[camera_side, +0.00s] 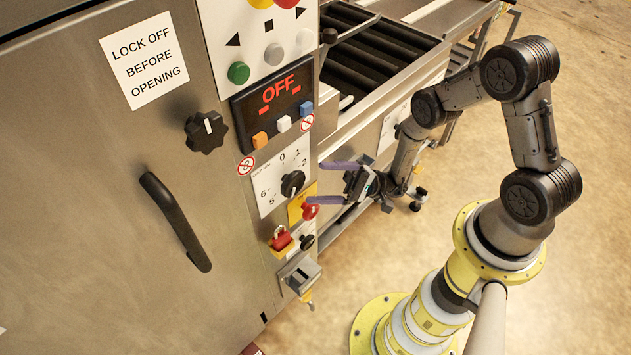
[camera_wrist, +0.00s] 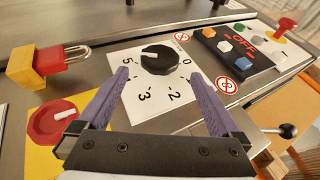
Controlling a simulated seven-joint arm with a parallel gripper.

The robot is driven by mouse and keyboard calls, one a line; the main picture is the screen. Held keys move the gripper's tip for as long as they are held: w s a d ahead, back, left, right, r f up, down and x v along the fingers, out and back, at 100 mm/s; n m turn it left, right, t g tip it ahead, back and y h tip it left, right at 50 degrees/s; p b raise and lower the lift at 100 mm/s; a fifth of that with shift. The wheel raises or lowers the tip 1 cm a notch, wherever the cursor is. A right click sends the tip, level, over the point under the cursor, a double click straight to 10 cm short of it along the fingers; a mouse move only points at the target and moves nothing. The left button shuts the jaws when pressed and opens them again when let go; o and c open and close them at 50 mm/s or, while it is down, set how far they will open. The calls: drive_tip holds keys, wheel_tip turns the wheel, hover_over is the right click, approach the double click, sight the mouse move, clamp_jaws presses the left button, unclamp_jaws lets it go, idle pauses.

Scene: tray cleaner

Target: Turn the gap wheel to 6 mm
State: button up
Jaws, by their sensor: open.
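The gap wheel is a black knob (camera_side: 292,184) on a white numbered dial plate (camera_side: 268,205) on the machine's steel front. In the wrist view the knob (camera_wrist: 160,61) carries a white pointer mark on its left part, directed left toward the side of the 5; the exact reading is unclear. The plate (camera_wrist: 150,112) shows 0, 2, 3 and 5 there; the side view also shows 1 and 6. My gripper (camera_side: 314,182) is open, its purple fingers pointing at the panel. In the wrist view my gripper (camera_wrist: 158,74) straddles the dial, the knob beyond the fingertips and ungripped.
A red emergency knob (camera_side: 310,211) on a yellow plate is close to the lower finger. A red padlock (camera_wrist: 62,58) is beside the dial. The OFF display (camera_side: 272,94) with buttons is above. A black star knob (camera_side: 206,132) and door handle (camera_side: 175,222) are left.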

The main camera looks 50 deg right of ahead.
idle(0.3)
drive_tip(key=n+g+h, duration=0.5)
drive_tip(key=n+h, duration=0.1)
drive_tip(key=h, duration=1)
approach(299, 177)
drive_tip(key=x, duration=1.1)
drive_tip(key=shift+w+a+f, duration=0.15)
drive_tip(key=shift+a+f, duration=0.05)
drive_tip(key=shift+f, duration=0.1)
